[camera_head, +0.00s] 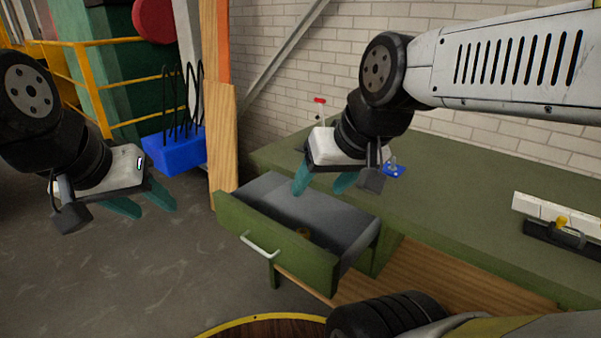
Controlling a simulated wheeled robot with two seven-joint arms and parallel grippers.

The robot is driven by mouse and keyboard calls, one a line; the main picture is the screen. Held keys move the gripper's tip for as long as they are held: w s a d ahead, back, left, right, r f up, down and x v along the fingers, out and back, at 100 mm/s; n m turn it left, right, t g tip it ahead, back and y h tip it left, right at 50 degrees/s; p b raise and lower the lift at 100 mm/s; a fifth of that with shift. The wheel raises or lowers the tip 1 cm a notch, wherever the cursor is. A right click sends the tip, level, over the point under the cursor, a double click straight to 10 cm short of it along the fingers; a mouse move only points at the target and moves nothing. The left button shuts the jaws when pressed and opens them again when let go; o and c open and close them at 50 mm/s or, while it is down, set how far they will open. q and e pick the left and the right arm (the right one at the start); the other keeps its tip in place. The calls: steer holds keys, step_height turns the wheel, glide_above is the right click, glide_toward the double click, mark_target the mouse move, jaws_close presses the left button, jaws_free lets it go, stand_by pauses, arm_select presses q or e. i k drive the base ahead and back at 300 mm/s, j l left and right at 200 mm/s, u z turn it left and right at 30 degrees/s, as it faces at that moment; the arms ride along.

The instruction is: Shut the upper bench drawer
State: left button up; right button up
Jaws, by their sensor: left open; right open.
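The upper bench drawer (276,245) is pulled out from the green workbench (440,210). Its green front carries a pale bar handle (260,247), and its grey inside shows from above. A small brownish thing (303,233) lies in the drawer. My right gripper (322,182) is open, with teal fingers pointing down above the back part of the drawer. Whether they touch the drawer cannot be told. My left gripper (143,203) is open and empty, over the floor to the left of the drawer and apart from it.
A blue bin (176,151) with black wires is behind, beside a wooden post (221,150). A white and black tool (556,221) and a small blue item (394,171) lie on the bench top. A yellow railing stands at left.

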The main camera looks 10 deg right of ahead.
mark_target(264, 213)
steer(key=z, duration=0.4)
steer(key=j+z, duration=0.9)
steer(key=z, duration=0.15)
steer(key=k+j, duration=0.1)
steer(key=j, duration=0.3)
steer(key=j+z, duration=0.15)
steer(key=j, duration=0.25)
steer(key=k+j, duration=0.15)
steer(key=j, duration=0.25)
steer(key=j+z, duration=0.05)
